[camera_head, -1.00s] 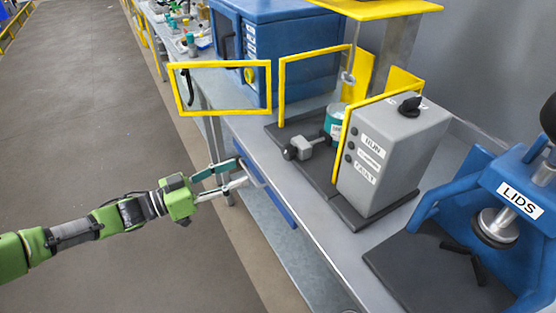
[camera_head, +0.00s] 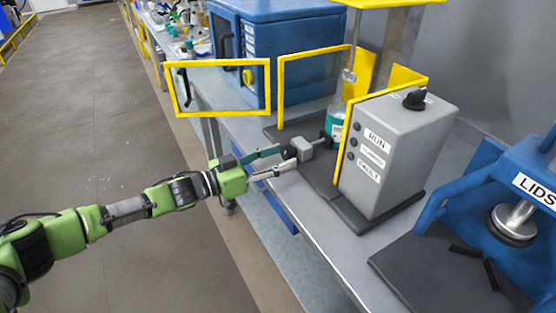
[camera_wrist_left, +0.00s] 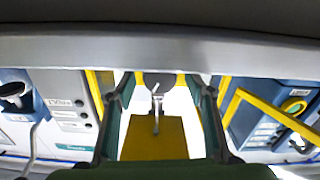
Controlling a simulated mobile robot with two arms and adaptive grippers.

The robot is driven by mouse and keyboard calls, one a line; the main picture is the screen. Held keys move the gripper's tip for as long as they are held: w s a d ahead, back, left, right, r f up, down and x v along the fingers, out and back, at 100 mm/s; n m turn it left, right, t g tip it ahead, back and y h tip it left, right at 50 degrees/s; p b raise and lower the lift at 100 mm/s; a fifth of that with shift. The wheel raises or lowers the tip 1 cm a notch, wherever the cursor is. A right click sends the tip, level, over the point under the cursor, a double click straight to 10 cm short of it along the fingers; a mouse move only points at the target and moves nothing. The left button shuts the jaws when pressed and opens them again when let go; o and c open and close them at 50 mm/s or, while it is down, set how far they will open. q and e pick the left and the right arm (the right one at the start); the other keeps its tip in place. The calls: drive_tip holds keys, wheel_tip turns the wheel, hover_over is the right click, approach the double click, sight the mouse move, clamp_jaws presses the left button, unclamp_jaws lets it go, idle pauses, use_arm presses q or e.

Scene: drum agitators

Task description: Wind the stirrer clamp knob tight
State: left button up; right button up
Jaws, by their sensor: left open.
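The stirrer clamp is a grey block (camera_head: 303,147) with a dark round knob (camera_head: 290,152) on its near left side, beside the teal drum (camera_head: 336,118). My left gripper (camera_head: 285,158) is open, with its fingertips at the knob, one on the far side and one on the near side. I cannot tell whether they touch it. In the left wrist view the two fingers (camera_wrist_left: 162,100) stand wide apart, and a metal stirrer part (camera_wrist_left: 156,108) shows between them against yellow. My right gripper is not in view.
A yellow guard frame (camera_head: 281,88) stands open around the drum, its door (camera_head: 222,114) swung out left. The grey control box (camera_head: 395,155) is right of the clamp. A blue lid press (camera_head: 490,200) stands at the right. The aisle floor is clear.

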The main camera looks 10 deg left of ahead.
use_arm(q)
drive_tip(key=c, duration=1.1)
drive_tip(key=shift+c, duration=0.2)
drive_tip(key=m, duration=0.3)
drive_tip(key=shift+m, duration=2)
drive_tip(key=o, duration=1.1)
